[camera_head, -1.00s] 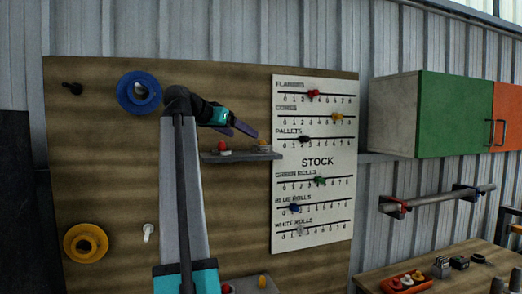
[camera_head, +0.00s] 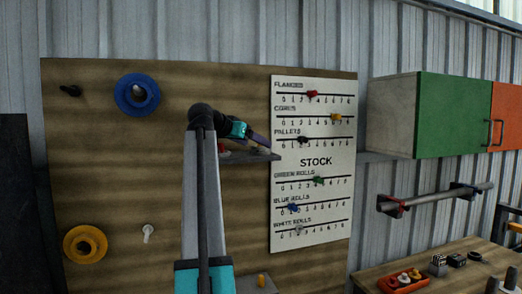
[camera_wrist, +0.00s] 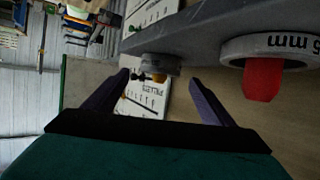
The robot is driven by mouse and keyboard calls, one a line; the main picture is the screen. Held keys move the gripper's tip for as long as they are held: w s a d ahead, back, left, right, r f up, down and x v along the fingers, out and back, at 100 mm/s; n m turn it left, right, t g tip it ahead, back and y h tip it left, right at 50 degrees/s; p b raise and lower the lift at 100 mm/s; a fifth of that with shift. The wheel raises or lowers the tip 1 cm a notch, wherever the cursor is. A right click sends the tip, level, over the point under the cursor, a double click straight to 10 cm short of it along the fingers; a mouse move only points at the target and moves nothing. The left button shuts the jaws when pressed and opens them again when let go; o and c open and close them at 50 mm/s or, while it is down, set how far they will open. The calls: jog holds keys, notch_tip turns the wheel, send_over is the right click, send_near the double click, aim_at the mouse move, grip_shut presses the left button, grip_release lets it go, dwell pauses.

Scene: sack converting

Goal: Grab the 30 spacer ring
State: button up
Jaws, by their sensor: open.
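In the wrist view a grey spacer ring (camera_wrist: 160,62) sits around a yellow peg (camera_wrist: 158,77) on the shelf, seen beyond and between my open fingers; its marking is not readable. A larger ring (camera_wrist: 290,46) around a red peg (camera_wrist: 262,80) lies to the right, outside my fingers, with "5 mm" showing on its rim. I cannot read "30" on either ring. My gripper (camera_wrist: 158,95) is open and empty. In the head view my gripper (camera_head: 262,146) is at the right part of the small grey shelf (camera_head: 240,160) and hides the ring there.
The shelf edge (camera_wrist: 200,25) runs close above my fingers in the wrist view. A white stock board (camera_head: 312,165) stands right of the shelf. A blue flange (camera_head: 122,94) and a yellow flange (camera_head: 70,245) hang at the left. A cabinet (camera_head: 445,115) is at the right.

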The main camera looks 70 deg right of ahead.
aim_at(261, 146)
jog(key=shift+p+x, duration=1.25)
jog(key=shift+x, duration=1.35)
